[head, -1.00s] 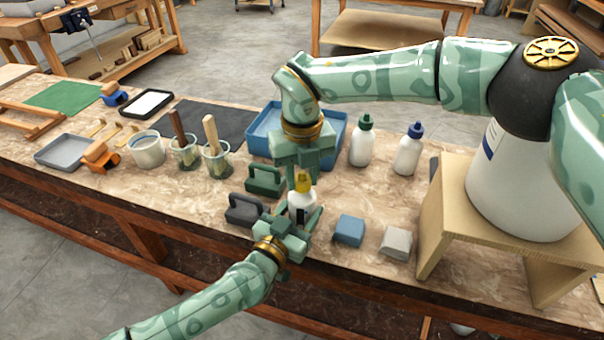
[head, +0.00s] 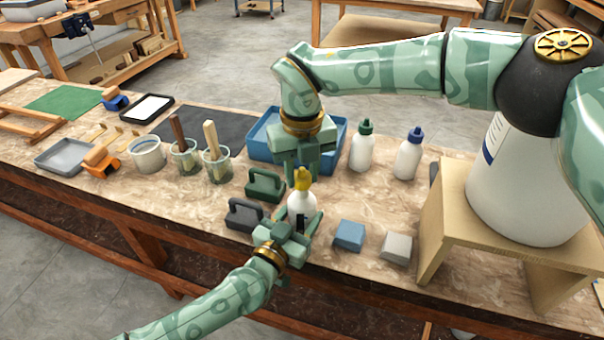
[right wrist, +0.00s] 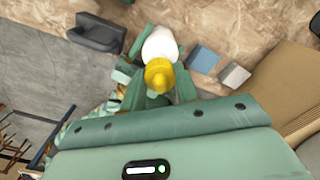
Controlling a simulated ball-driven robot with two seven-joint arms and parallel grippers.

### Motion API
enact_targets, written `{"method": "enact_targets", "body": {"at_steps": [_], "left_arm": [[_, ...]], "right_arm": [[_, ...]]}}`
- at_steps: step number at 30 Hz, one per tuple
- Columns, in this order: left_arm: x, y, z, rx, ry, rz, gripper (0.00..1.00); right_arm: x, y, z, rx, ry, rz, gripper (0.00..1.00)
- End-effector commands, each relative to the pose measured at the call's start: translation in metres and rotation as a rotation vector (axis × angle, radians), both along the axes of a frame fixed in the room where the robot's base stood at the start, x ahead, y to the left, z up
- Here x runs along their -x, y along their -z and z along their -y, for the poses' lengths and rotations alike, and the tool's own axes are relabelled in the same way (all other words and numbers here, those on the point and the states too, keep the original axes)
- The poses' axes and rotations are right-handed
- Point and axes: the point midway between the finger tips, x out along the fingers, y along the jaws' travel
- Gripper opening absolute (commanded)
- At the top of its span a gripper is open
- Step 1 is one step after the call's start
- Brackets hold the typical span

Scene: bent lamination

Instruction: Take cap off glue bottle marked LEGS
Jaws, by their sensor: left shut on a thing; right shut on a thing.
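The glue bottle (head: 302,201) is white with a yellow cap (head: 302,179) and stands upright at the front of the bench. Its marking is not readable. My left gripper (head: 300,222) is shut around the lower body of the bottle. My right gripper (head: 301,172) comes down from above and is shut on the yellow cap. In the right wrist view the cap (right wrist: 159,76) shows between the fingers, with the white bottle (right wrist: 159,45) beyond it. I cannot tell whether the cap is apart from the bottle neck.
A green-capped bottle (head: 362,149) and a blue-capped bottle (head: 408,156) stand to the right. Green (head: 265,184) and dark grey (head: 245,216) handled blocks sit close left. Blue (head: 349,235) and grey (head: 396,247) blocks lie at right. A blue tray (head: 258,143) is behind.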

Motion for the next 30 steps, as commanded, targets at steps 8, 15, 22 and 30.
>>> {"method": "enact_targets", "body": {"at_steps": [8, 15, 22, 30], "left_arm": [[0.000, 0.000, 0.000, 0.000, -0.001, -0.001, 0.00], [0.000, 0.001, 0.000, 0.000, -0.001, -0.001, 0.00], [0.000, 0.000, 0.000, 0.000, -0.001, -0.001, 0.00], [0.000, 0.000, 0.000, 0.000, 0.000, -0.001, 0.78]], "right_arm": [[0.000, 0.000, 0.000, 0.000, 0.000, -0.001, 0.04], [0.000, -0.024, 0.000, -0.001, 0.002, 0.002, 0.04], [0.000, -0.040, 0.000, 0.000, 0.001, -0.002, 0.04], [0.000, -0.040, 0.000, 0.000, 0.001, -0.001, 0.04]]}}
